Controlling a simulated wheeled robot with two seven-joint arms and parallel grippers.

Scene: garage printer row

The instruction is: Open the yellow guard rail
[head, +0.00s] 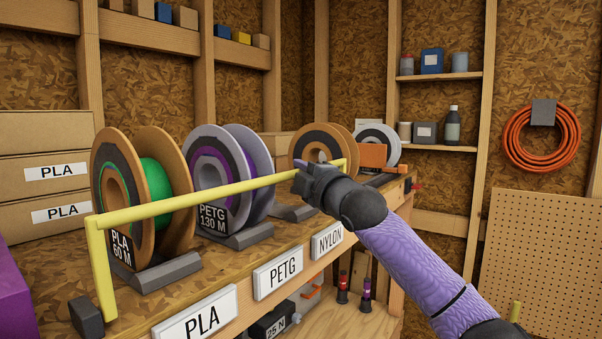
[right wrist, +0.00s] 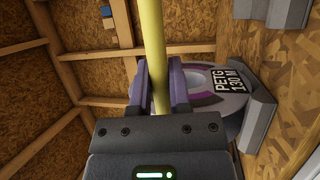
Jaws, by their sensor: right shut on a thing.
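The yellow guard rail (head: 200,200) runs across the front of the spools in the head view, level along the shelf's front edge. Its near left end bends down into a post (head: 101,270) by a dark block. My right gripper (head: 303,168) is shut on the rail near its far right end. In the right wrist view the rail (right wrist: 152,35) passes between the purple fingers of the gripper (right wrist: 157,85). The gripper hides part of the rail. My left gripper is not in view.
Behind the rail stand a green PLA spool (head: 152,185), a purple PETG spool (head: 225,170) and farther spools on the wooden shelf. Label plates (head: 277,278) line its front edge. An orange hose coil (head: 513,140) hangs on the right wall.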

